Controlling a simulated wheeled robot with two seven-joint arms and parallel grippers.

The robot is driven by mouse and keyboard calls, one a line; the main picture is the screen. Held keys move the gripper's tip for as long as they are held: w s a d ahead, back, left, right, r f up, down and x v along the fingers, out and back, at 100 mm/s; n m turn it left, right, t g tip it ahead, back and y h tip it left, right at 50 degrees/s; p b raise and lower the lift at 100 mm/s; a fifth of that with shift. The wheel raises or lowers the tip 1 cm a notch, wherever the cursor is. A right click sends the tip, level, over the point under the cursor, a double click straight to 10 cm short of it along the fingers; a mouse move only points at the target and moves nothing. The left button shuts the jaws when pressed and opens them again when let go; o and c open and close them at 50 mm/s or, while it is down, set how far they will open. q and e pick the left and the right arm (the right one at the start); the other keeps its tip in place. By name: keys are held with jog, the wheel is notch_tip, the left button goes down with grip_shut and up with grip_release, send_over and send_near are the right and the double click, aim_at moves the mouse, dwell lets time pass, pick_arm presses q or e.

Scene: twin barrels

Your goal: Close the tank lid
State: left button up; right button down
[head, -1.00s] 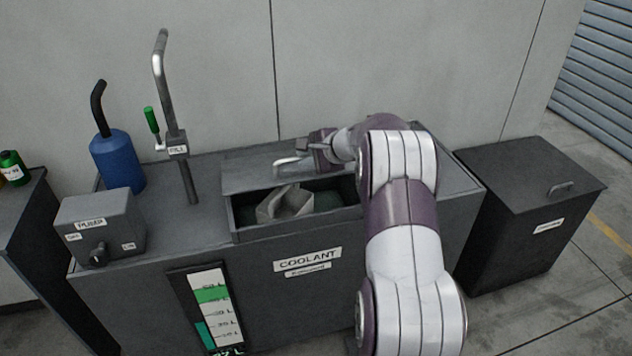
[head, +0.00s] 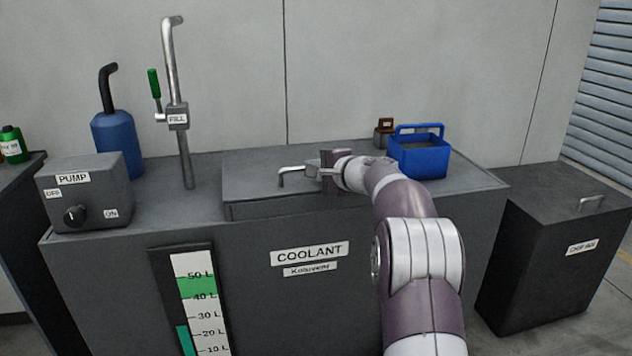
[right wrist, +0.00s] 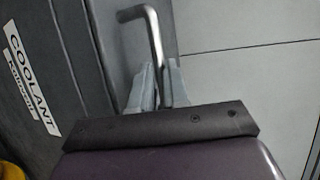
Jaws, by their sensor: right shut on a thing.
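The grey tank lid (head: 245,181) lies flat over the opening of the coolant tank (head: 230,270) in the head view, and the inside of the tank is hidden. The lid's bent metal handle (head: 284,178) stands up from it. My right gripper (head: 312,172) is shut on the handle. In the right wrist view the handle (right wrist: 153,35) runs between the two fingers of the right gripper (right wrist: 160,72). My left gripper is in no view.
A pump box (head: 85,190), a blue can (head: 118,145) and a fill pipe (head: 178,85) stand on the left. A blue basket (head: 420,158) stands behind my right arm. A dark bin (head: 545,250) is at the right.

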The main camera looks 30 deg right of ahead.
jog(key=shift+f, duration=0.8)
jog(key=c, duration=1.1)
grip_release()
jog(key=shift+s, duration=0.15)
jog(key=shift+r, duration=0.15)
jog(key=shift+r, duration=0.1)
jog(key=shift+s, duration=0.2)
jog(key=shift+r+p+v, duration=0.1)
jog(key=shift+p+v, duration=0.25)
jog(key=shift+v, duration=2.75)
jog(key=shift+r+p+v, duration=0.15)
jog(key=shift+p+v, duration=0.15)
jog(key=shift+v, duration=2.75)
jog(key=shift+w, duration=0.1)
